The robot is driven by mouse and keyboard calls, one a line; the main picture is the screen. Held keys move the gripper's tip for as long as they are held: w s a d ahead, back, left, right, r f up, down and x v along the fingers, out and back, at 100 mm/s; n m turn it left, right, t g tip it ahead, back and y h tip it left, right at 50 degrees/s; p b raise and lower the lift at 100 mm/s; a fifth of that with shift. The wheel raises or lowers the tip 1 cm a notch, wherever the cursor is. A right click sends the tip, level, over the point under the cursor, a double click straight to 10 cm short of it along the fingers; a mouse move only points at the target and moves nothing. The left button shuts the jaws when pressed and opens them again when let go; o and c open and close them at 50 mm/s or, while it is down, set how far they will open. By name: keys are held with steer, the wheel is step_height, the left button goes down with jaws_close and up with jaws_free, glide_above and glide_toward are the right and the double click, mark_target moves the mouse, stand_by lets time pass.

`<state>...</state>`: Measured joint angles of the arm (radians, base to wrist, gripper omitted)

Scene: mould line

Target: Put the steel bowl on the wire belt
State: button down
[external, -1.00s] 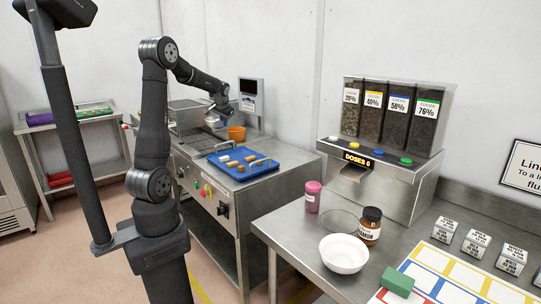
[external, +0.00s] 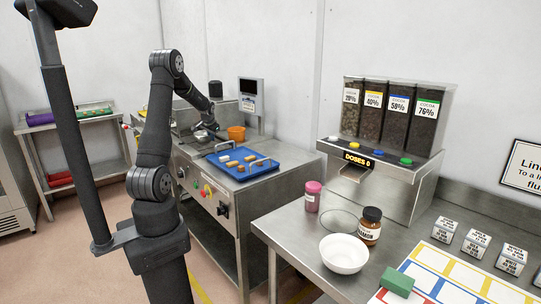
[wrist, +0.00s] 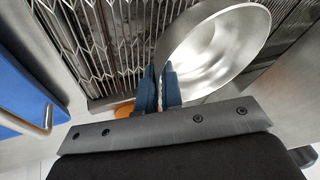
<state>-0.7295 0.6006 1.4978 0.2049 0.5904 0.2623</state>
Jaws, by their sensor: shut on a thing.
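The steel bowl (wrist: 222,52) is shiny and round, and fills the upper right of the wrist view. My gripper (wrist: 159,82) has its two blue fingers closed on the bowl's rim. The wire belt (wrist: 108,40), a dark bed of zigzag metal wires, shows beside and behind the bowl. The bowl is over the belt; I cannot tell whether it touches it. In the external view my gripper (external: 208,126) is low over the machine's far end, and the bowl (external: 200,136) is small and partly hidden there.
A blue tray (external: 241,175) with several brown and pale pieces lies on the machine, near the belt. An orange container (external: 236,133) stands just right of my gripper. A display (external: 249,90) rises behind. The white bowl (external: 344,254) and jars are on the right table, well apart.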

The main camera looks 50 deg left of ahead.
steer(key=shift+f, duration=0.25)
steer(key=shift+f, duration=0.1)
steer(key=c, duration=1.6)
jaws_free()
steer(key=v, duration=1.2)
steer(key=shift+d, duration=0.1)
